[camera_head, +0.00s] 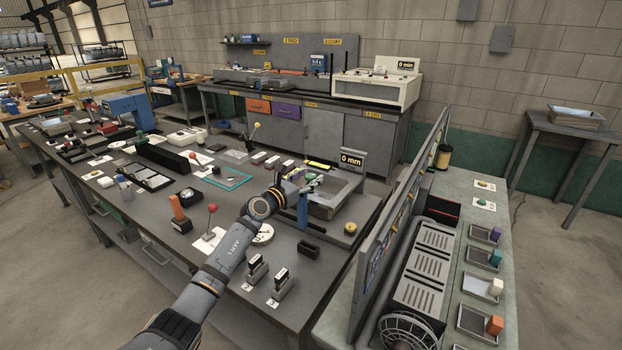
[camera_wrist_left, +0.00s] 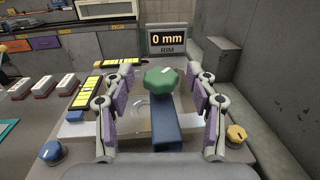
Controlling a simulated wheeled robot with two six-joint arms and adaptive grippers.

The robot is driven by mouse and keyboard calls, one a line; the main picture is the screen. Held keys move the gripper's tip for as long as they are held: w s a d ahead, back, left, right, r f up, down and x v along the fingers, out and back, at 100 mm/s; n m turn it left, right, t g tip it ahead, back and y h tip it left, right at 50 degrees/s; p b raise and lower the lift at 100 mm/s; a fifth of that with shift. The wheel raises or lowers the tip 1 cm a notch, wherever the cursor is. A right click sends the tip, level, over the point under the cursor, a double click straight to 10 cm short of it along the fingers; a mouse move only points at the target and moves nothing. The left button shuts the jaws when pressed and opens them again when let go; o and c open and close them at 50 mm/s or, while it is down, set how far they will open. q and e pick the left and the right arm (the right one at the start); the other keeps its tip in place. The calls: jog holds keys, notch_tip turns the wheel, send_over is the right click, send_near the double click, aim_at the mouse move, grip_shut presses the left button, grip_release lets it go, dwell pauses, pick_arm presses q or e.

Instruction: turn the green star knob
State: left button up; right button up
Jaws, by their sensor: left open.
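The green star knob (camera_wrist_left: 160,79) shows in the left wrist view, centred between the two fingers of my left gripper (camera_wrist_left: 160,92). The fingers are spread wide, with gaps on both sides of the knob and no visible contact. A blue bar (camera_wrist_left: 180,140) runs below the knob towards the camera. In the head view my left gripper (camera_head: 305,184) is over the metal basin fixture (camera_head: 335,208), and the knob is mostly hidden there. My right gripper is not in view.
A display (camera_wrist_left: 168,40) reading "0 mm" and "RIM" stands behind the knob. A yellow knob (camera_wrist_left: 236,133) is at the right and a blue knob (camera_wrist_left: 51,152) at the left. A grey wall (camera_wrist_left: 265,95) stands close on the right. Two small dark-topped blocks (camera_head: 256,268) stand near the arm.

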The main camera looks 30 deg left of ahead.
pick_arm(q)
jog(key=shift+w+d+r, duration=0.1)
jog(key=shift+w, duration=0.6)
